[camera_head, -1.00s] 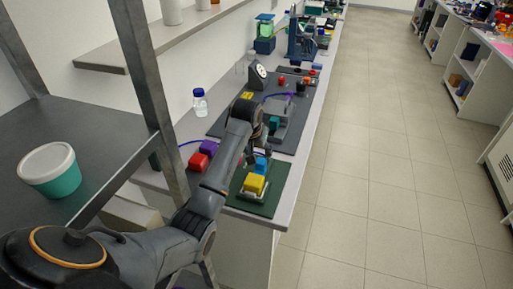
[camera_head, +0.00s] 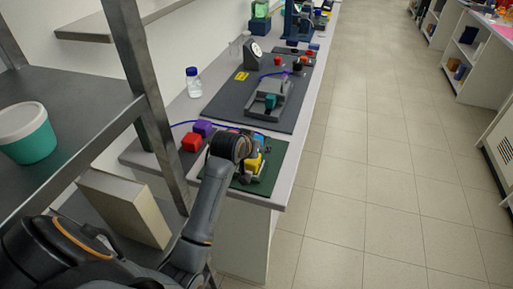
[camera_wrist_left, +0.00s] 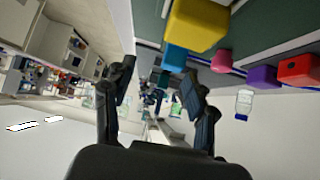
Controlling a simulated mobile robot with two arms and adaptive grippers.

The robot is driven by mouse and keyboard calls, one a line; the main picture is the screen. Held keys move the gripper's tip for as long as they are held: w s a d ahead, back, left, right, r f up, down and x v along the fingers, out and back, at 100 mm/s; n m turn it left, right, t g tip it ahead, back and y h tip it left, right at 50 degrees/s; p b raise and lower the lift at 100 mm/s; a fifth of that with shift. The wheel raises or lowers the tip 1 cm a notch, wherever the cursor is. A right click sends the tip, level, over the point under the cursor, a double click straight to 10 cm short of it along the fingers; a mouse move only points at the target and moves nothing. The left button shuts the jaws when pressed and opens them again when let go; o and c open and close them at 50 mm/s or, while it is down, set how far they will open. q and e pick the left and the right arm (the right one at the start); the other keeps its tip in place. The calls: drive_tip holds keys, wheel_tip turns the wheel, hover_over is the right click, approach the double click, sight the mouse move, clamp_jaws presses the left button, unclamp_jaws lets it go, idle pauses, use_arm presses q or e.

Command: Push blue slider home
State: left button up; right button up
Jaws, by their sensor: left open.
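The blue slider shows as a blue block (camera_wrist_left: 175,57) beside a larger yellow block (camera_wrist_left: 197,25) on the green plate in the left wrist view. In the head view my left arm's wrist hides most of the blue block, and the yellow block (camera_head: 254,163) is partly covered. My left gripper (camera_wrist_left: 158,95) is open and empty, its two fingers spread apart; the blue block lies beyond them, apart from them. In the head view the gripper's fingers are hard to make out at the green plate (camera_head: 268,180). My right gripper is not in view.
A red block (camera_head: 191,142) and a purple block (camera_head: 203,128) stand left of the wrist. A grey plate (camera_head: 225,105) behind carries a teal block (camera_head: 270,101) in a grey frame. A bottle (camera_head: 193,83) stands at the left. A shelf post (camera_head: 150,100) is close to my arm.

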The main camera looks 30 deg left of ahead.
use_arm(q)
drive_tip(key=s+a+t+y+b, duration=0.1)
drive_tip(key=s+t+y+b, duration=0.1)
drive_tip(key=s+t, duration=0.25)
drive_tip(key=shift+n+g, duration=0.3)
drive_tip(key=shift+g, duration=0.25)
drive_tip(key=p+x, duration=0.1)
drive_tip(key=x, duration=1.1)
drive_tip(key=shift+w+f, duration=0.25)
drive_tip(key=shift+w, duration=0.1)
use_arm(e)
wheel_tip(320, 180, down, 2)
use_arm(q)
drive_tip(key=shift+c, duration=0.2)
clamp_jaws()
